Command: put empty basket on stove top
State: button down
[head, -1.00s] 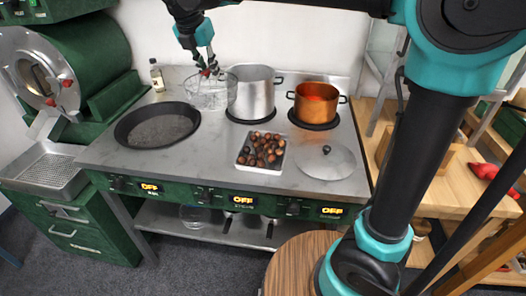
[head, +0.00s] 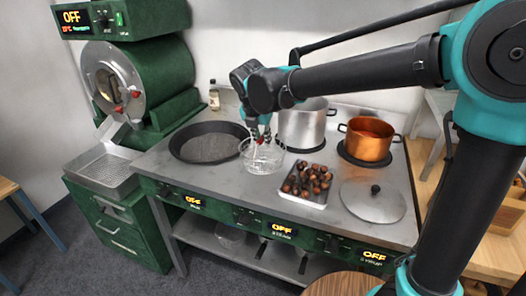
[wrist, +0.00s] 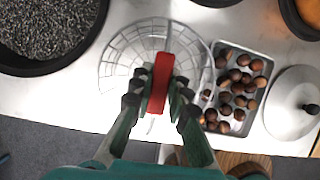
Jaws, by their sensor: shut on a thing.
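The empty wire basket (head: 262,158) is at the stove top (head: 225,212), between the black pan and the tray of chestnuts. In the wrist view the basket (wrist: 118,52) shows as an empty round mesh with a red handle (wrist: 159,82). My gripper (head: 262,135) is above the basket in the head view. In the wrist view my gripper (wrist: 160,92) is shut on the red handle. The basket looks upright and very low over the stove top. I cannot tell whether its bottom touches the surface.
A black pan (head: 209,143) stands left of the basket. A metal tray (head: 317,200) with several chestnuts lies right of it. A silver pot (head: 302,125), a copper pot (head: 368,139) and a lid (head: 373,200) are farther right. Bare stove top lies in front of the basket.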

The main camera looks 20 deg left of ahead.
aim_at(264, 158)
jog(key=shift+f, duration=2.35)
jog(key=c, duration=1.5)
grip_release()
jog(key=shift+f, duration=0.1)
jog(key=shift+o, duration=0.2)
jog(key=v, duration=1.2)
